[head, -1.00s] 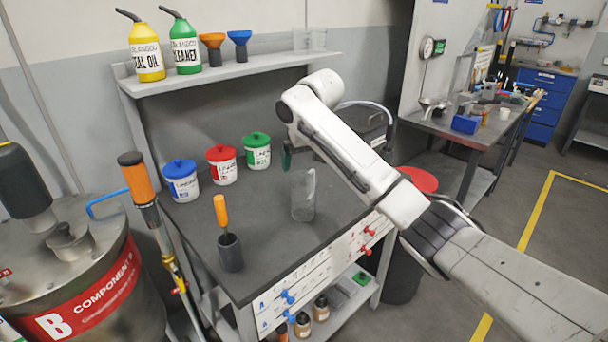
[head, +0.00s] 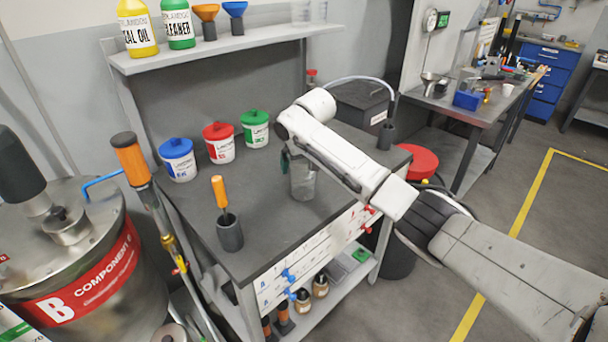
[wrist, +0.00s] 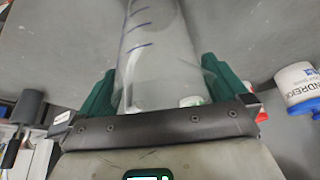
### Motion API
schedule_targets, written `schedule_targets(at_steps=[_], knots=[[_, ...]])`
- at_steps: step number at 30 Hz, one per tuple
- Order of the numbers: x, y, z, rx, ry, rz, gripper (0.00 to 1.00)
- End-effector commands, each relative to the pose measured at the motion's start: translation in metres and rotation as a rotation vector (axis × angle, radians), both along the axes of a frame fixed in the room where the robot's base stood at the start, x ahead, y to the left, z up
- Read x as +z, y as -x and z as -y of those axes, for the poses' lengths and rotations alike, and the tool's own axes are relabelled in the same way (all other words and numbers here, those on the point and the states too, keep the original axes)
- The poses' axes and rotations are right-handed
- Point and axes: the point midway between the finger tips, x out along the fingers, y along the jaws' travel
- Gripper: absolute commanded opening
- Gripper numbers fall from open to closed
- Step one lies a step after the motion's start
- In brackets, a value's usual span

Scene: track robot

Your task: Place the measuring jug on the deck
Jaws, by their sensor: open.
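The clear measuring jug (head: 303,183) stands upright on the dark top of the workbench (head: 285,218). In the wrist view the jug (wrist: 158,50) fills the middle, with blue marks on its wall. My gripper (wrist: 158,88) is open, with one green finger on each side of the jug. The left finger looks close to the wall; I cannot tell whether either touches. In the head view only part of a green finger (head: 286,161) shows beside the jug's upper part, and my arm hides the rest. I cannot tell which surface is the deck.
Blue (head: 178,160), red (head: 219,143) and green-lidded (head: 255,129) tubs stand behind the jug. A dark cup (head: 229,232) with an orange-handled tool is at the front left. A shelf (head: 215,62) overhangs the back. The bench's middle is clear.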

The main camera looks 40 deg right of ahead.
Motion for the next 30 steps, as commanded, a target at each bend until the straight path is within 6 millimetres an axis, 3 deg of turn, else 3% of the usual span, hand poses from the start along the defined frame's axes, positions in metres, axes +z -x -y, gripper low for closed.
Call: schedule_targets(at_steps=[10,25,30], knots=[[-0.0082,-0.0033,0.0009,0.000,0.000,0.001,1.00],[-0.0079,-0.0032,0.0009,0.001,0.001,0.001,0.52],[-0.0077,-0.0032,0.0008,0.001,0.001,0.001,0.52]])
